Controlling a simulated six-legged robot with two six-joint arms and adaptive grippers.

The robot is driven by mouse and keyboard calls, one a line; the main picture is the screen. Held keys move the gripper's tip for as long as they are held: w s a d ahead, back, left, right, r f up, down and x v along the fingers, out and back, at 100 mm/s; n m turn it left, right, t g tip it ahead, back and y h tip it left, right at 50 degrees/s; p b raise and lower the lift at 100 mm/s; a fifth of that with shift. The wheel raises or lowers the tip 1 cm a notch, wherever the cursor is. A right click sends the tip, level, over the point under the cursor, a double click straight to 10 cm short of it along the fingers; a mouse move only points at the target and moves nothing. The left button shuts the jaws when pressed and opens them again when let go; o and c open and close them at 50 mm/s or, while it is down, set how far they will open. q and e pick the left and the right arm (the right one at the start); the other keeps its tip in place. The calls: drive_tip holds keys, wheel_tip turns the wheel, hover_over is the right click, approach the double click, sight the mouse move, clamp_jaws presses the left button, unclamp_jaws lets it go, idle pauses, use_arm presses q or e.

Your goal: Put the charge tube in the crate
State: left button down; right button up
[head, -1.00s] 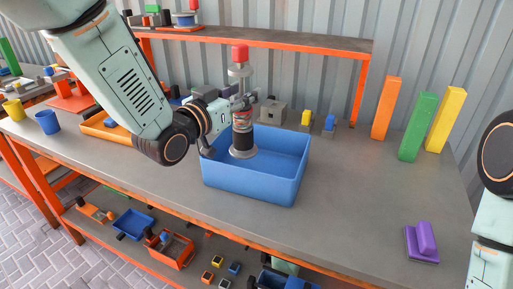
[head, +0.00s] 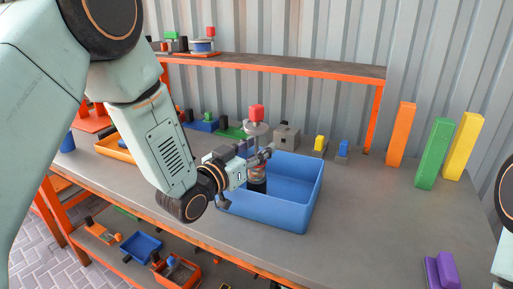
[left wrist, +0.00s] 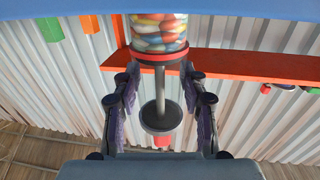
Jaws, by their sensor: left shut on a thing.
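The charge tube (head: 257,172) has a clear body, a grey disc and a red knob at its top. My left gripper (head: 262,153) is shut on it near the upper part and holds it upright. In the left wrist view the tube (left wrist: 160,35) shows coloured pellets and a thin rod between the fingers (left wrist: 160,88). My right gripper is out of view.
An orange shelf (head: 280,68) stands behind the crate. Small blocks and a grey block (head: 286,136) sit behind it. Orange, green and yellow upright bars (head: 433,153) and a purple piece (head: 441,271) are at right. The table right of the crate is clear.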

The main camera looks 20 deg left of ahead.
use_arm(q)
drive_tip(key=c, duration=1.1)
unclamp_jaws()
drive_tip(key=shift+a+f, duration=0.1)
drive_tip(key=shift+c, duration=0.2)
drive_tip(key=shift+o, duration=0.7)
drive_tip(key=shift+a, duration=0.15)
drive_tip(key=shift+o, duration=1.4)
drive_tip(key=shift+f, duration=0.1)
drive_tip(key=shift+d, duration=0.2)
drive_tip(key=shift+s+a+r, duration=0.25)
drive_tip(key=shift+a+r, duration=0.05)
drive_tip(key=p+v, duration=0.1)
drive_tip(key=v, duration=1)
drive_tip(key=shift+s+p, duration=0.25)
drive_tip(key=shift+p, duration=0.1)
